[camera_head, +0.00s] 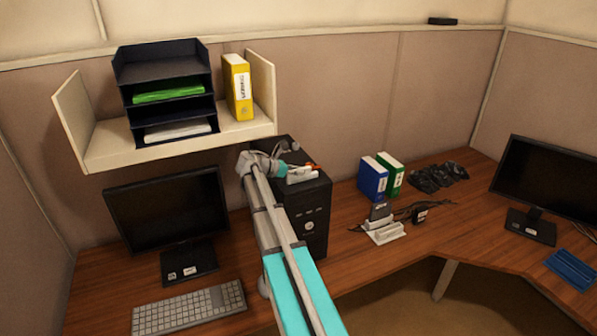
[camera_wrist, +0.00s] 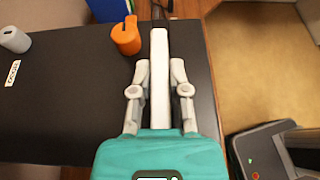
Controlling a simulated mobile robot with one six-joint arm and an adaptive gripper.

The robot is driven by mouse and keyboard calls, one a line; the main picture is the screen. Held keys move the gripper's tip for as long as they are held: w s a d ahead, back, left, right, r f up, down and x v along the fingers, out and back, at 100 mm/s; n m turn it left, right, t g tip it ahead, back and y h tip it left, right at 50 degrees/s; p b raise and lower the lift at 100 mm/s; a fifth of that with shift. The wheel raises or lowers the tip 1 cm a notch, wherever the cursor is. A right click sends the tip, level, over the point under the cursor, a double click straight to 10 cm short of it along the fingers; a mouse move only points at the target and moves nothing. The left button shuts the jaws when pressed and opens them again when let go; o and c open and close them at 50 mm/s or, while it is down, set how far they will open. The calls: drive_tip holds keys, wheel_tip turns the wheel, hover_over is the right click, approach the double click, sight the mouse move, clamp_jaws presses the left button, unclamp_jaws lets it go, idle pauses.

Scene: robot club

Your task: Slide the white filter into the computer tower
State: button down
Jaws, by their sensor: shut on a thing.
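My gripper (camera_wrist: 160,70) is shut on the white filter (camera_wrist: 159,95), a long thin white bar between its two grey fingers. The filter points away from the teal palm, and its far end extends past the fingertips. In the head view the gripper (camera_head: 290,172) and the white filter (camera_head: 302,178) are at the top of the black computer tower (camera_head: 312,222). In the wrist view the tower's dark top (camera_wrist: 70,95) lies below and left of the filter, which runs near its right edge. I cannot tell whether they touch. No slot for the filter is visible.
An orange object (camera_wrist: 127,38) is close left of the filter, and a grey cylinder (camera_wrist: 14,39) is farther left, both on the tower. Blue (camera_head: 373,178) and green (camera_head: 391,172) binders stand right of the tower. A shelf (camera_head: 95,152) overhangs to the left.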

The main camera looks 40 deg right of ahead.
drive_tip(key=shift+c, duration=0.7)
unclamp_jaws()
drive_tip(key=shift+r, duration=0.15)
drive_tip(key=shift+r+p, duration=3.4)
drive_tip(key=shift+p, duration=0.15)
